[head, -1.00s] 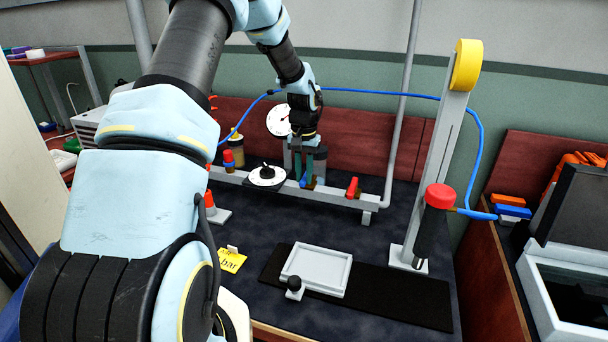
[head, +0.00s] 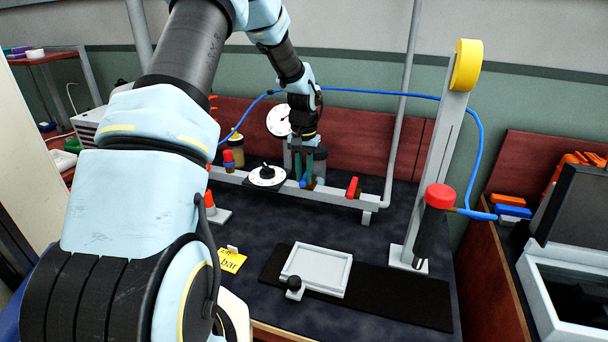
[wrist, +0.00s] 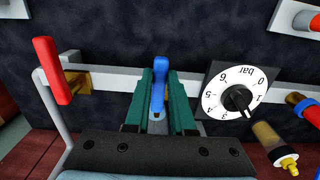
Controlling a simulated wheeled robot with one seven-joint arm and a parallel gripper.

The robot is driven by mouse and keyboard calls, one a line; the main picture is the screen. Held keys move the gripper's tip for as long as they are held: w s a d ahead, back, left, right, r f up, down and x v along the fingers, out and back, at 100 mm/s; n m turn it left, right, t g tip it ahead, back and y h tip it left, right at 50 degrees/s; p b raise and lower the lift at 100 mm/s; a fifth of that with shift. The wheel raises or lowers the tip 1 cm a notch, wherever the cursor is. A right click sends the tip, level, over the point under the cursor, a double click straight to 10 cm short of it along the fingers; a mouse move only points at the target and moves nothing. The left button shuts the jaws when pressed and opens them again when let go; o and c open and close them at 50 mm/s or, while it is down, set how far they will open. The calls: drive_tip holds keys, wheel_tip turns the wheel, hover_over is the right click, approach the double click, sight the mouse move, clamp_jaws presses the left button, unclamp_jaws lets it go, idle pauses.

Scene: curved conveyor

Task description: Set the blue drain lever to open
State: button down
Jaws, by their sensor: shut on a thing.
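The blue drain lever (wrist: 158,84) stands between the two green fingers of my gripper (wrist: 158,78) in the wrist view. The fingers are shut on it from both sides. Its long handle lies across the grey rail in that view. In the head view my gripper (head: 304,170) reaches down to the rail, and only a small part of the blue lever (head: 303,182) shows below the fingers. The lever's valve body is mostly hidden.
A red lever (head: 352,187) sits on the rail (head: 335,196) to the right. A white dial (head: 267,176) stands just left of my gripper. A round gauge (head: 279,120) is behind. A white tray (head: 316,270) lies in front on a black mat.

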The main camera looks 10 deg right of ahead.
drive_tip(key=shift+d+n, duration=0.15)
drive_tip(key=shift+n, duration=0.15)
drive_tip(key=shift+d+n+b, duration=0.4)
drive_tip(key=shift+d+n, duration=0.25)
drive_tip(key=shift+n, duration=1.05)
drive_tip(key=shift+d+n+b, duration=0.4)
drive_tip(key=shift+d+n, duration=0.3)
drive_tip(key=shift+n, duration=1)
drive_tip(key=shift+d+n+b, duration=0.4)
drive_tip(key=shift+d+n, duration=0.25)
drive_tip(key=shift+n, duration=1.05)
drive_tip(key=shift+r, duration=0.1)
drive_tip(key=c, duration=0.8)
unclamp_jaws()
drive_tip(key=shift+o, duration=0.2)
wheel_tip(320, 180, up, 11)
drive_tip(key=b, duration=0.2)
